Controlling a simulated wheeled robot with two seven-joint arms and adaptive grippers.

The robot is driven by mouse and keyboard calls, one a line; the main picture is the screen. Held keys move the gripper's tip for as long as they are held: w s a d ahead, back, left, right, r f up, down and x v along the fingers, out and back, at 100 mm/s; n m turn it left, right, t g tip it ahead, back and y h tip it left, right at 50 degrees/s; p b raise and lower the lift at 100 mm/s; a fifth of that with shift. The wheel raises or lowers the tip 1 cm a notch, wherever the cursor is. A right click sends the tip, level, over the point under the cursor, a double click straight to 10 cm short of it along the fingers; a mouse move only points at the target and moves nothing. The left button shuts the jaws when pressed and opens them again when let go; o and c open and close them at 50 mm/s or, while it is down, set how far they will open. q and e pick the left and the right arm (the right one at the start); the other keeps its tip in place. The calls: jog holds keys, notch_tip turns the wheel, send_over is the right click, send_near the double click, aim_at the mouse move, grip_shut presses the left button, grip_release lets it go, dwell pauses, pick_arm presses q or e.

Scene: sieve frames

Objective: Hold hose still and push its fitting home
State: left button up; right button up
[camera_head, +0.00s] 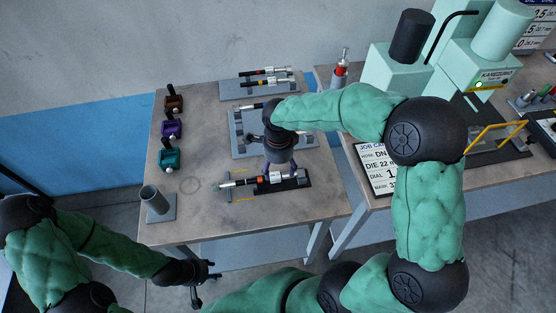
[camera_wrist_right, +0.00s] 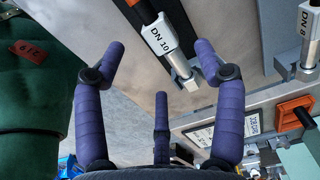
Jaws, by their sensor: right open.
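A dark hose (camera_head: 245,182) with an orange band and a white tag lies along the black stand (camera_head: 302,182) at the table's near side. In the right wrist view the tag (camera_wrist_right: 160,40) reads DN 10, and a silver fitting (camera_wrist_right: 184,72) sits beyond it. My right gripper (camera_head: 279,172) is just over the tagged part. Its purple fingers (camera_wrist_right: 162,54) are spread either side of the hose in the picture; I cannot tell whether any touches it. My left gripper (camera_head: 208,277) is open and empty, off the table's front edge.
Two grey racks with hoses (camera_head: 256,88) stand behind, one tag reading DN 8 (camera_wrist_right: 310,22). Brown, purple and teal boxes (camera_head: 169,158) line the left edge. A grey cup (camera_head: 155,197) stands at front left. A green machine (camera_head: 480,70) is on the right table.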

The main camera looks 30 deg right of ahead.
aim_at(278, 176)
jog(key=shift+f+b, duration=0.4)
jog(key=shift+f, duration=2.35)
grip_shut()
